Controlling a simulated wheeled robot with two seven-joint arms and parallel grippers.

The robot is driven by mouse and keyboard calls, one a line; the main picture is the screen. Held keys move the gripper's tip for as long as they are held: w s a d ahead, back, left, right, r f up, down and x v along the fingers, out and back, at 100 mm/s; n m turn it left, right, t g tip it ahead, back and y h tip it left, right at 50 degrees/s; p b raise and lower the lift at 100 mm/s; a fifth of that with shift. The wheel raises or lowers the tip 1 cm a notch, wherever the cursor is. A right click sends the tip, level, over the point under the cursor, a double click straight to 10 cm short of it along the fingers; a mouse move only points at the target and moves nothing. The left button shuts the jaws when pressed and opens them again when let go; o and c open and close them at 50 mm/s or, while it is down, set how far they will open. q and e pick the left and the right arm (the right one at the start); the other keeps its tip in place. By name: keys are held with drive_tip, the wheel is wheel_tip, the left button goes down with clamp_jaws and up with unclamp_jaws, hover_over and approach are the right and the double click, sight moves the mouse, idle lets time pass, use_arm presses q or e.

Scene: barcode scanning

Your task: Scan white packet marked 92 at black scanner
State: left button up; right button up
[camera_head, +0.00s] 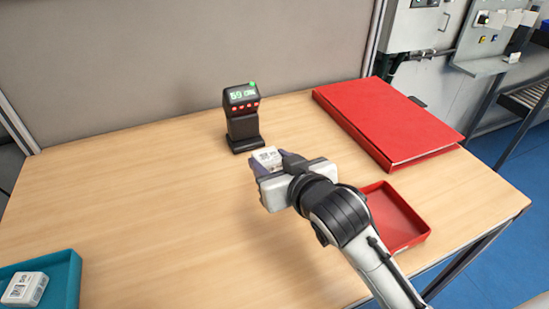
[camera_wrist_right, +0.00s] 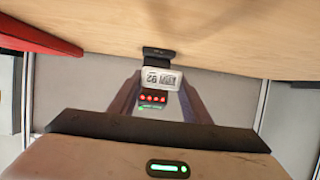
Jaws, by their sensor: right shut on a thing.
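My right gripper (camera_head: 270,160) is shut on a small white packet (camera_head: 267,155) and holds it in front of the black scanner (camera_head: 243,128). The packet's printed label shows, with dark marks too small to read surely. In the right wrist view the packet (camera_wrist_right: 163,78) sits between the fingers, its label upside down, and overlaps the scanner (camera_wrist_right: 157,53) behind it. The scanner stands upright on the table, with a lit green display, red buttons and a green light on top. I cannot tell whether packet and scanner touch. My left gripper is not in view.
Another white packet (camera_head: 23,289) lies in a teal tray (camera_head: 69,278) at the lower left. A red tray (camera_head: 414,238) is beside my right arm, partly hidden by it. A large red binder (camera_head: 385,120) lies at the back right. The table's left middle (camera_head: 120,190) is clear.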

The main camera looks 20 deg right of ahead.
sight(266, 162)
drive_tip(key=shift+w+f, duration=1.45)
drive_tip(key=shift+w, duration=0.15)
drive_tip(key=shift+r, duration=0.1)
